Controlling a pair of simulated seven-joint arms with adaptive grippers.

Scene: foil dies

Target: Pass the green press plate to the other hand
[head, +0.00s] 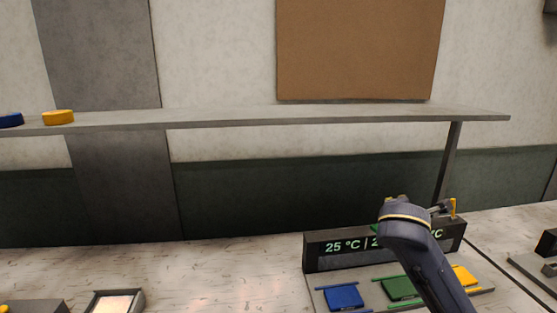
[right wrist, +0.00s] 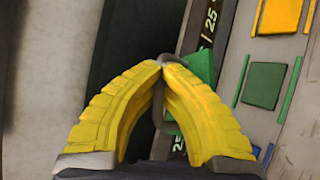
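In the right wrist view my right gripper (right wrist: 163,66) has its yellow fingers closed, tips meeting, on the grey loop-like handle (right wrist: 159,104) of the green press plate (right wrist: 203,66). The plate is largely hidden behind the fingers. In the head view my right gripper (head: 418,206) is above the dark display, mostly hidden by its own wrist. Only a small green corner of the plate (head: 375,229) shows at its left. My left gripper is in neither view.
The display (head: 318,255) stands behind a grey base with blue (head: 343,297), green (head: 400,289) and yellow (head: 464,275) pads. A lit tray (head: 117,303) is lower left; the middle counter is clear.

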